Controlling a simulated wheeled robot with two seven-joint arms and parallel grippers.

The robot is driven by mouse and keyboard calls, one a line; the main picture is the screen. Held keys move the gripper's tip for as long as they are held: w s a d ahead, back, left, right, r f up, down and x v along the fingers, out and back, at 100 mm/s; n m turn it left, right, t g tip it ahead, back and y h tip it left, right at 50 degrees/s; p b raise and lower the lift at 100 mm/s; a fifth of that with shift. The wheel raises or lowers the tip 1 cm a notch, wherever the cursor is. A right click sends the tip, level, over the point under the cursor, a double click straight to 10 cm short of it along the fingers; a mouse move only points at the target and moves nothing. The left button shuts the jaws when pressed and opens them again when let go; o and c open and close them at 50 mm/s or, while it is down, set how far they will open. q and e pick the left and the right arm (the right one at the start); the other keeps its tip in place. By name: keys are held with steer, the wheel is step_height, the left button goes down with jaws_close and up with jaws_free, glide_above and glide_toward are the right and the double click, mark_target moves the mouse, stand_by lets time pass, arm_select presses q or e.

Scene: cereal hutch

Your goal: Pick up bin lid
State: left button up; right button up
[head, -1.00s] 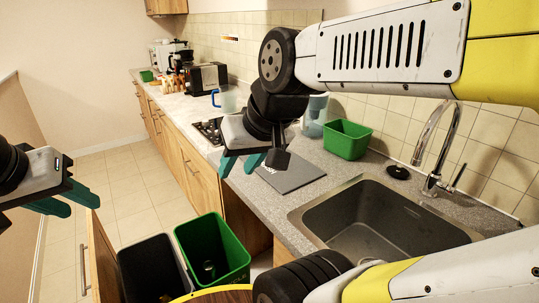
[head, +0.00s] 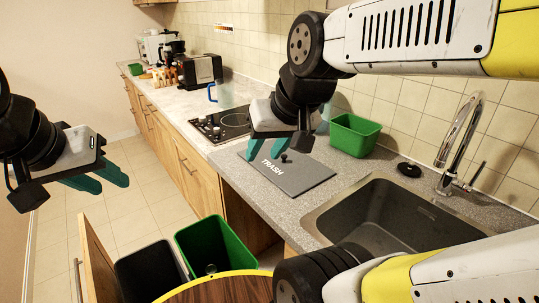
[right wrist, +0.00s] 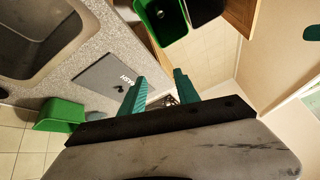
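The bin lid (head: 300,178) is a flat grey plate marked TRASH with a small dark knob. It lies on the counter left of the sink, and it also shows in the right wrist view (right wrist: 104,72). My right gripper (head: 264,156) has teal fingers and hovers over the lid's far left part, apart from the knob. In the right wrist view its fingers (right wrist: 160,82) are spread with nothing between them. My left gripper (head: 103,184) is open and empty at the left, over the floor, away from the lid.
A green bin (head: 216,246) and a black bin (head: 150,274) stand in the pulled-out cabinet below. A green tub (head: 354,135) and the sink (head: 400,215) are right of the lid. A cooktop (head: 222,124), blue-handled jug and toaster (head: 200,69) are farther back.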

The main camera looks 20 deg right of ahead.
steer(key=w, duration=0.1)
steer(key=m+g+h, duration=0.2)
steer(key=m+h, duration=0.2)
steer(key=m, duration=0.2)
glide_toward(284, 156)
steer(key=f, duration=0.2)
steer(key=x, duration=0.4)
steer(key=w+x, duration=0.1)
steer(key=x, duration=0.2)
steer(key=shift+d+f, duration=0.15)
steer(key=shift+d, duration=0.1)
jaws_close()
